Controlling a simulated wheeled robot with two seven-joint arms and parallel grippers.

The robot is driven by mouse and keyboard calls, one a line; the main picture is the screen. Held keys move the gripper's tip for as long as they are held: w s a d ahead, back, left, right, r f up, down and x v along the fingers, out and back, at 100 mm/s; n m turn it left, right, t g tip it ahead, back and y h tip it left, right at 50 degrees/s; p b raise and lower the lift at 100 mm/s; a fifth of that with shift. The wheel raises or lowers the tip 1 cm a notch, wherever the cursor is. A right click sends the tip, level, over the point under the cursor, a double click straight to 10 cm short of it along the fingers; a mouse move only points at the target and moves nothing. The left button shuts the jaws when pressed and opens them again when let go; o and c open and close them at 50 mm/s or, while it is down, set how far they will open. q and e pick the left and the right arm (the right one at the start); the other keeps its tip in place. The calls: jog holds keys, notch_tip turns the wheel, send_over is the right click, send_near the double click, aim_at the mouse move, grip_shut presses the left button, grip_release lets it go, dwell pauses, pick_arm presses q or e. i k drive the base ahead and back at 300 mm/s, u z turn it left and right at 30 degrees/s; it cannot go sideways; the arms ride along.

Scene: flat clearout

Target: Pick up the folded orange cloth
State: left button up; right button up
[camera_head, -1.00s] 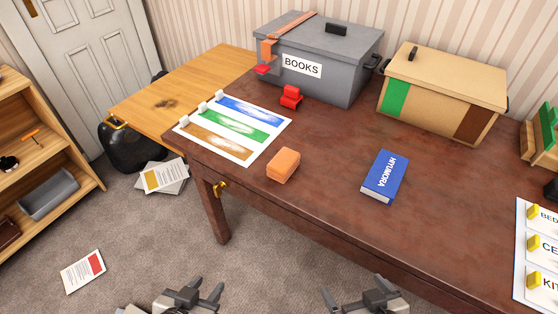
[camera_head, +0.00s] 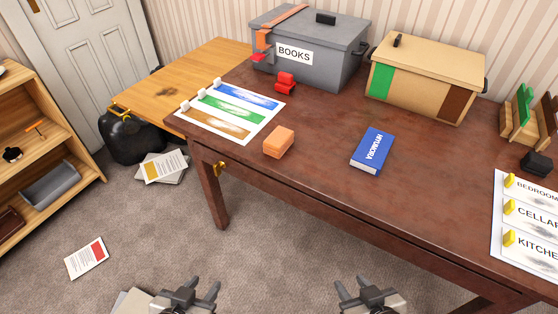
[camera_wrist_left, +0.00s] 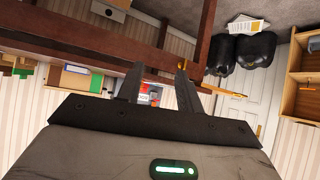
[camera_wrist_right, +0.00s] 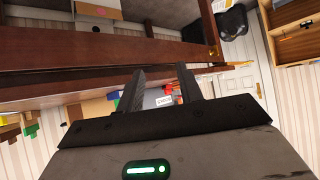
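The folded orange cloth (camera_head: 279,142) lies on the brown table (camera_head: 310,170) near its front edge, in the head view. It is a small, thick block shape. My left gripper (camera_head: 205,288) is open and empty, low in the head view, in front of the table and well apart from the cloth. Its spread fingers also show in the left wrist view (camera_wrist_left: 158,82). My right gripper (camera_head: 355,290) is open and empty, to the right, also in front of the table. Its fingers show apart in the right wrist view (camera_wrist_right: 162,84). I cannot make out the cloth in either wrist view.
A blue book (camera_head: 372,150) lies right of the cloth. A sheet with coloured stripes (camera_head: 215,128) lies left of it, and a red object (camera_head: 285,82) behind. A grey BOOKS box (camera_head: 345,70) and a tan box (camera_head: 425,90) stand at the back. A labelled sheet (camera_head: 498,235) lies at right.

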aim_at(277, 144)
jog(key=z, duration=0.1)
jog(key=k, duration=0.7)
jog(key=u, duration=1.15)
jog(key=i, duration=1.8)
jog(key=z, duration=1.05)
